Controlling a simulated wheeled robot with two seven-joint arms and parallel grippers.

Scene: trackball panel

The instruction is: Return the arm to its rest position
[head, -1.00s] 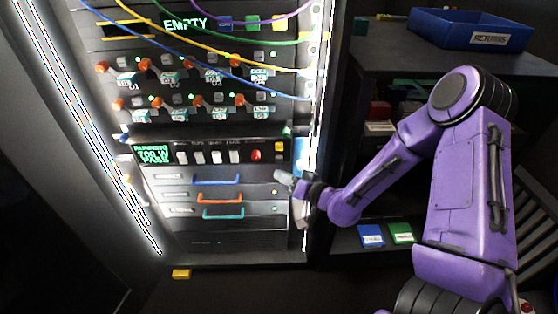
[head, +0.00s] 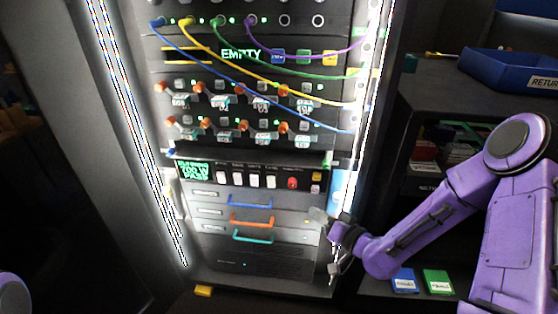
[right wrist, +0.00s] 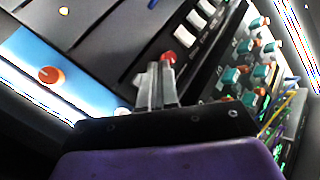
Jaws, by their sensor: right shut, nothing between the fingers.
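My right gripper (head: 317,214) is by the right edge of the rack, to the lower right of the red button (head: 291,183). Its arm comes in from the right. In the right wrist view the two metal fingers (right wrist: 157,84) are together with nothing between them. The red button (right wrist: 168,57) shows just past their tips there; I cannot tell the gap in depth. Only a purple piece of my left arm shows at the lower left edge of the head view; its gripper is out of frame.
The rack carries plugged cables, orange knobs (head: 172,87), a lit display (head: 193,172) and drawers with blue (head: 250,203), orange (head: 252,221) and teal handles. A shelf at right holds a blue bin (head: 510,72), with blue (head: 404,281) and green (head: 438,282) boxes lower down.

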